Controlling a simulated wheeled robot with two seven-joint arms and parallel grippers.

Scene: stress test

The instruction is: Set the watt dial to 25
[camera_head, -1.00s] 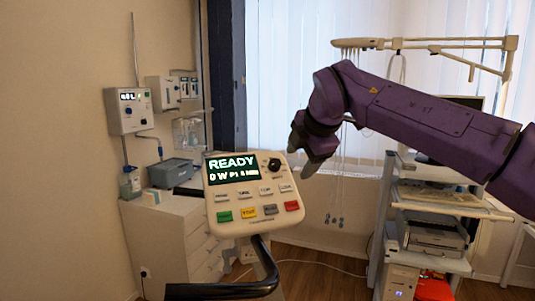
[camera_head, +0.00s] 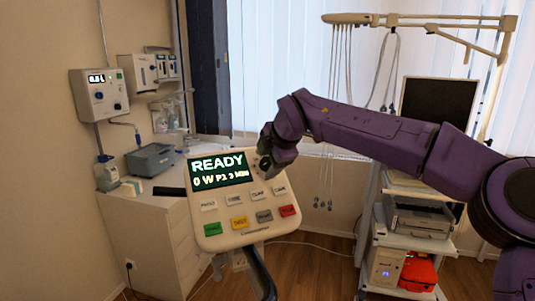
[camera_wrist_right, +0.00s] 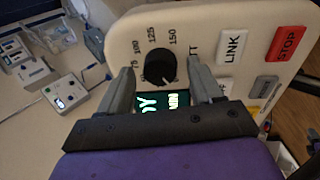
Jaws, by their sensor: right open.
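The control panel (camera_head: 240,225) is a cream console on a dark post, with a screen (camera_head: 218,170) reading READY and 0 W. The black watt dial (camera_wrist_right: 160,66) is at its upper right corner; in the head view my gripper mostly hides it. The scale beside it shows 75, 100, 125 and 150, and a pale mark sits near the dial's lower edge. My right gripper (camera_head: 268,156) is at the dial, jaws open. In the right wrist view its fingers (camera_wrist_right: 160,72) stand on either side of the dial; contact cannot be told. My left gripper is not in view.
Labelled buttons, including a red STOP (camera_wrist_right: 287,43), lie near the dial on the panel. A cart with a monitor (camera_head: 438,103) and printer stands at the right. A white cabinet (camera_head: 160,235) with a grey box (camera_head: 152,159) stands at the left, below wall units (camera_head: 100,94).

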